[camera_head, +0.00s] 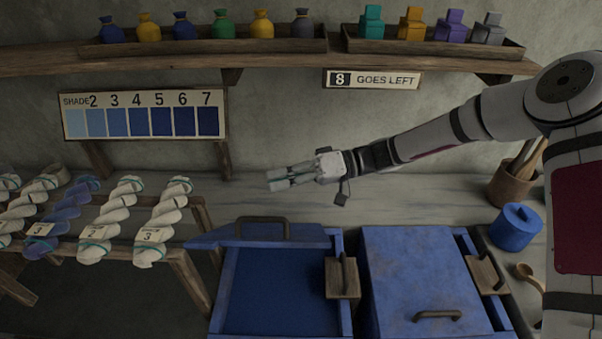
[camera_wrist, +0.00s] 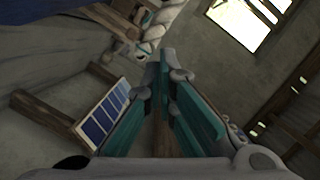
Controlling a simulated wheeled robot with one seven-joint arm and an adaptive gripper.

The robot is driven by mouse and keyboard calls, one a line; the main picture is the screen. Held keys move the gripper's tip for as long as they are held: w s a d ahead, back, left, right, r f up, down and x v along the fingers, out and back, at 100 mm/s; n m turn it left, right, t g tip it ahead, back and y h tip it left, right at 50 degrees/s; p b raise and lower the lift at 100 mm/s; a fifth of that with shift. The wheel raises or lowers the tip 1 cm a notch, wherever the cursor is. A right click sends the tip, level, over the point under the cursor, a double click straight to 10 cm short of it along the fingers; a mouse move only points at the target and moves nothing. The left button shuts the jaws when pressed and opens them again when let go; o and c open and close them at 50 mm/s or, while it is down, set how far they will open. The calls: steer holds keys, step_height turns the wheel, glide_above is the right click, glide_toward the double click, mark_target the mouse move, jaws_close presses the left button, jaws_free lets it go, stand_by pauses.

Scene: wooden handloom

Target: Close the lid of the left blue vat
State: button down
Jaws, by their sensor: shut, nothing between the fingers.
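The left blue vat (camera_head: 222,300) stands at the bottom centre of the head view, its mouth uncovered and dark blue liquid showing inside. Its blue lid (camera_head: 205,238) stands open at the back edge of the vat, with a dark curved handle (camera_head: 262,222) along its top. My gripper (camera_head: 268,181) is above and behind this lid, pointing left, shut and empty, apart from the lid and handle. In the wrist view the teal-padded fingers (camera_wrist: 165,62) come together at their tips with nothing between them.
The right blue vat's lid (camera_head: 415,270) is shut. Small wooden blocks with handles (camera_head: 342,279) sit beside the vat openings. A rack of twisted skeins (camera_head: 110,220) stands left. A shade chart (camera_head: 145,115) and a shelf (camera_head: 220,62) are on the wall. A blue pot (camera_head: 515,230) stands right.

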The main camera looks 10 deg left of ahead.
steer(key=s+f, duration=0.1)
steer(key=s, duration=0.1)
steer(key=s+f+p, duration=0.1)
steer(key=shift+s+a+f, duration=0.2)
steer(key=shift+s, duration=0.2)
steer(key=shift+s+p, duration=0.15)
steer(key=shift+p, duration=0.15)
